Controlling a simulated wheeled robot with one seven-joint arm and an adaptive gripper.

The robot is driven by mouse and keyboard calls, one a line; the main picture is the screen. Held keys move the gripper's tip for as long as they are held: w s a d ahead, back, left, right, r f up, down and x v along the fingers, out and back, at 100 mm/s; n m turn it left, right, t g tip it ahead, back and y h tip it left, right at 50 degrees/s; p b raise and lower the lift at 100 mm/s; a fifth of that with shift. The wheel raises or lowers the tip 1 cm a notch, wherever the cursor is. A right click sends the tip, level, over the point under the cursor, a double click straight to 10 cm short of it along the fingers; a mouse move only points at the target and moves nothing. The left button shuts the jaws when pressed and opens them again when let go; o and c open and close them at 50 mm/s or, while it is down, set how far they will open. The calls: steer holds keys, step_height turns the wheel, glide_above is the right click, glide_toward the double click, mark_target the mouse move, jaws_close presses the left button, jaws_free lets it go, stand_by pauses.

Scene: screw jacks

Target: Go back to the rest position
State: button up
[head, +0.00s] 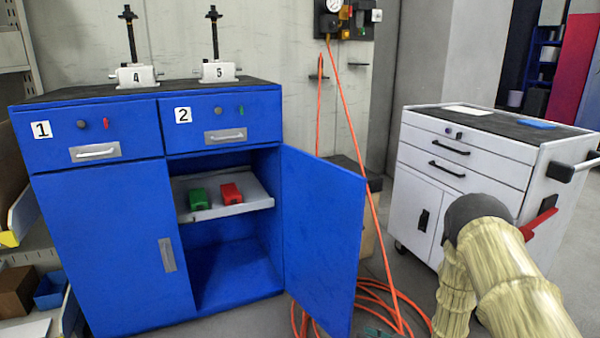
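My gripper is not in view; only my arm in its pale yellow sleeve shows at the lower right, in front of the white cart. The blue cabinet (105,230) stands at the left. Its right door (322,230) is swung wide open, and its left door is shut. Inside, a green block (199,199) and a red block (231,193) sit on a grey shelf (262,200). Two screw jacks with black upright screws stand on the cabinet top, labelled 4 (136,76) and 5 (218,70). Both drawers, 1 and 2, are shut.
A white drawer cart (462,160) stands at the right, with a red bar (538,224) at its side, partly behind my arm. An orange hose (352,135) hangs from a wall panel and coils on the floor near the open door. Shelving with bins (50,289) edges the left.

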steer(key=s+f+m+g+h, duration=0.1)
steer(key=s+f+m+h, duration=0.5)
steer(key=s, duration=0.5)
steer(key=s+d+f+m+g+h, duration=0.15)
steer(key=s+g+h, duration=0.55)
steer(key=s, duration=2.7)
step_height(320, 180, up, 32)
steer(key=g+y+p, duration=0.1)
steer(key=p, duration=3.1)
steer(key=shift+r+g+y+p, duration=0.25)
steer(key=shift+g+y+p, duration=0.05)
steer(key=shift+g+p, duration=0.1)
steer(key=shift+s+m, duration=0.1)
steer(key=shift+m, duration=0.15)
